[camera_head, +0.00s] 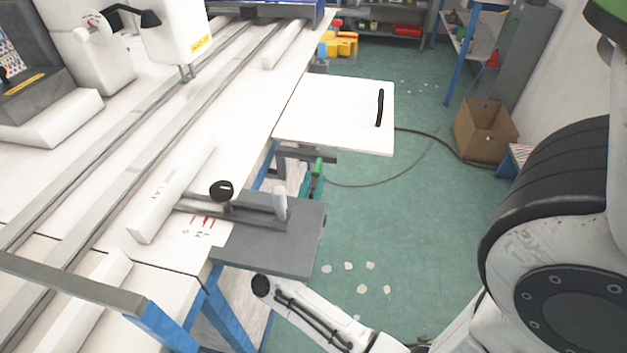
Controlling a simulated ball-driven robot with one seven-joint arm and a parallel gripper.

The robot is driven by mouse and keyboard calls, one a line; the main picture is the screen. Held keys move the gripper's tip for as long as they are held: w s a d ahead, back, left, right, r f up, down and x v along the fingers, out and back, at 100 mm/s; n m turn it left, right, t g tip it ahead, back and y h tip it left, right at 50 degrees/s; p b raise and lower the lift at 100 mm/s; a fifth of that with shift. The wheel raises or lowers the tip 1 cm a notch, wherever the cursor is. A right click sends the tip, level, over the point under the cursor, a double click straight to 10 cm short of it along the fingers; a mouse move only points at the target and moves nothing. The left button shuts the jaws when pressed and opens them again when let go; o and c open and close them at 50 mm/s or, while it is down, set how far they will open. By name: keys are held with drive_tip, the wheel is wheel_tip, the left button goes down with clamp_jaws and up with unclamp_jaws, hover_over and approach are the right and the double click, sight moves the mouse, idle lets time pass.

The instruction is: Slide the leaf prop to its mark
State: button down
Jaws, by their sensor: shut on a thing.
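I take the leaf prop to be the grey sliding bar (247,213) with a black round knob (221,190) and an upright white post (280,203). It lies across a dark grey plate (285,252) at the table's right edge. Red marks (201,223) with small print are on the white tabletop left of the plate. A white part of my arm reaches in from the lower right. The black tip at my gripper (261,285) is just below the plate's front edge, apart from the knob and post. The jaws are shut; what they hold is not clear.
A white leaf panel (330,115) with a black strip stands out from the table, over a bracket and green clamp (316,168). Long metal rails (130,125) and a white sewing machine (170,30) are at left. A cardboard box (485,130) and a cable (425,160) are on open green floor.

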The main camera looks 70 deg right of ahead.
drive_tip(key=c, duration=1)
unclamp_jaws()
drive_tip(key=shift+a, duration=0.2)
drive_tip(key=b+v, duration=0.2)
drive_tip(key=v, duration=0.8)
drive_tip(key=shift+a+f, duration=0.25)
drive_tip(key=shift+f, duration=0.1)
drive_tip(key=shift+t, duration=0.3)
